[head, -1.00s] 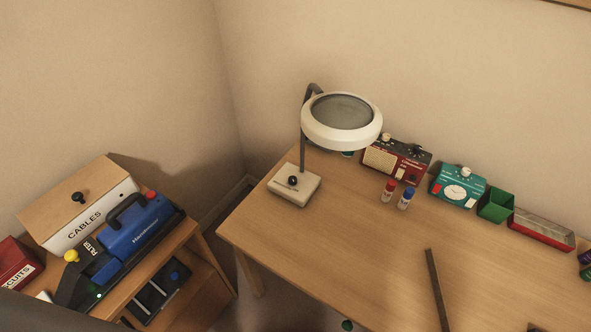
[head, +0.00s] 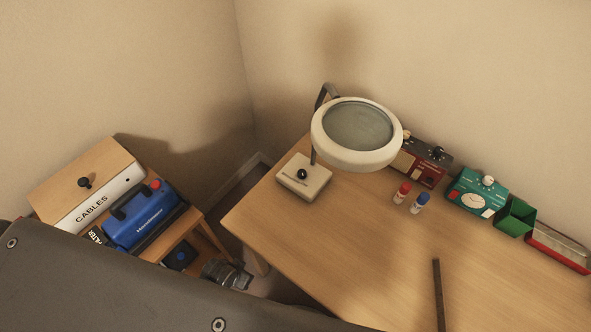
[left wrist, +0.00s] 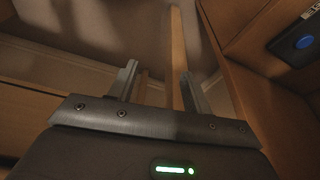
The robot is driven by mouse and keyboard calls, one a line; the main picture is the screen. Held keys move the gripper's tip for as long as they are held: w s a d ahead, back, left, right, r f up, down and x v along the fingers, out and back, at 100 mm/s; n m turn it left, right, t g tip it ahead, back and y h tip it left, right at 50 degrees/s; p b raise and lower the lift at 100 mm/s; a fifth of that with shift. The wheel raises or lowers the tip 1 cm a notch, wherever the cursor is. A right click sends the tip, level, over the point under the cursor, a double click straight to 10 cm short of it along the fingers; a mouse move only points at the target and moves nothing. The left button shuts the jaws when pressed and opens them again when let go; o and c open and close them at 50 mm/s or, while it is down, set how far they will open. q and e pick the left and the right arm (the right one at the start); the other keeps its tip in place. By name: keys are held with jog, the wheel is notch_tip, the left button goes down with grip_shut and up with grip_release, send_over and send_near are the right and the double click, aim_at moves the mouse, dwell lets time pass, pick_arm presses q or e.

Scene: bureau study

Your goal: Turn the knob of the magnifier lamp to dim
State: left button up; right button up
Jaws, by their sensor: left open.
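The magnifier lamp (head: 357,160) stands at the desk's back left corner, with its round white head over the desk. Its cream base (head: 315,187) has a dark round knob (head: 301,174) on top, with a printed line beside it. I cannot read the knob's setting. My left gripper (left wrist: 158,78) is open and empty, low between the shelf unit and the desk, with a wooden leg beyond its fingers. My right gripper is not in view.
The desk (head: 350,250) has its left edge near my gripper. The shelf unit holds a cables box (head: 85,185) and a blue machine (head: 140,219).

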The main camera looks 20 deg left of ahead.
aim_at(301, 173)
pick_arm(q)
jog(key=w+r+t+p, duration=0.1)
jog(key=w+r, duration=0.3)
jog(key=r, duration=1.3)
jog(key=w+m+t+h, duration=0.1)
jog(key=w, duration=0.3)
jog(key=w+d+m+t, duration=0.1)
jog(key=w+t, duration=0.1)
jog(key=w, duration=0.2)
jog(key=w+r+m+t+h, duration=0.1)
jog(key=w, duration=0.3)
jog(key=shift+w+d+h+p, duration=0.3)
jog(key=shift+w+d+p, duration=0.05)
jog(key=shift+d, duration=0.05)
jog(key=w+d+r+m+t+h, duration=0.2)
jog(key=w+d+r+t+h, duration=0.15)
jog(key=w, duration=0.25)
jog(key=shift+g+h, duration=0.25)
jog(key=shift+h, duration=0.2)
jog(key=x, duration=0.7)
jog(key=p+x, duration=0.1)
jog(key=x, duration=0.3)
jog(key=shift+d+r, duration=0.2)
jog(key=shift+r, duration=0.1)
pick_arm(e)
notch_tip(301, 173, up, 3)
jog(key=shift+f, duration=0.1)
pick_arm(q)
jog(key=shift+c, duration=0.4)
